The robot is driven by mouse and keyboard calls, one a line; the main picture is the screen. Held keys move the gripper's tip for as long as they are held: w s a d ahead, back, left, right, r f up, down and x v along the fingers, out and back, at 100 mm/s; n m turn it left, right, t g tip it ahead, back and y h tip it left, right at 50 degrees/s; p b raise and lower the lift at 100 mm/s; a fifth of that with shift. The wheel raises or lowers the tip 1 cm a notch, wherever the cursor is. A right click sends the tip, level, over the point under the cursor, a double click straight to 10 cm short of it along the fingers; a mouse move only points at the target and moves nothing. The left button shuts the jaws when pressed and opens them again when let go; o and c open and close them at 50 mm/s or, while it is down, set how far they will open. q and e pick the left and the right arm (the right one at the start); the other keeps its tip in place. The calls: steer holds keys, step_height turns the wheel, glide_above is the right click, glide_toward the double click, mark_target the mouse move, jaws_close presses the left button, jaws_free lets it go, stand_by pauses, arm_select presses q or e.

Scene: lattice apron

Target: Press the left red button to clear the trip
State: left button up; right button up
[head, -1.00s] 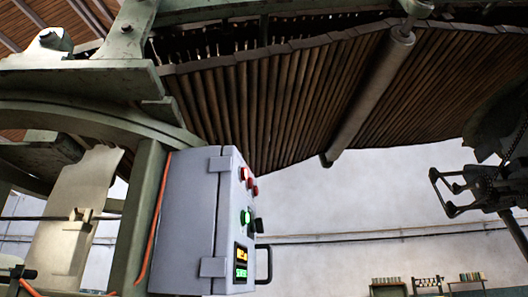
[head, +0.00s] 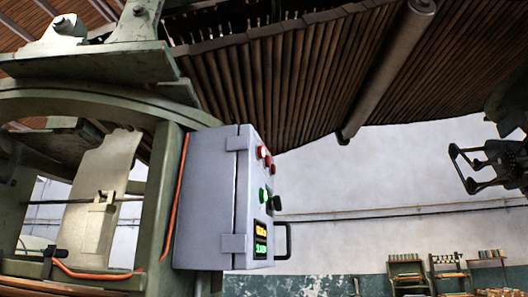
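A grey control box (head: 205,205) is mounted beside a green machine post and is seen at an angle, its button face turned to the right. Two red buttons sit high on that face. The left red button (head: 262,152) looks brighter, and the other red button (head: 270,162) is just right of and below it. Green buttons (head: 263,195) and a black knob (head: 277,203) sit lower. An orange display (head: 260,228) is above a green display (head: 261,249); their text is too small to read surely. Neither of my grippers is in view.
The green machine frame (head: 160,200) with an orange cable (head: 176,200) stands left of the box. A black handle (head: 286,240) sticks out at its right. A slatted apron (head: 290,85) and a roller (head: 390,65) hang above. Shelves (head: 408,272) stand far off at right.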

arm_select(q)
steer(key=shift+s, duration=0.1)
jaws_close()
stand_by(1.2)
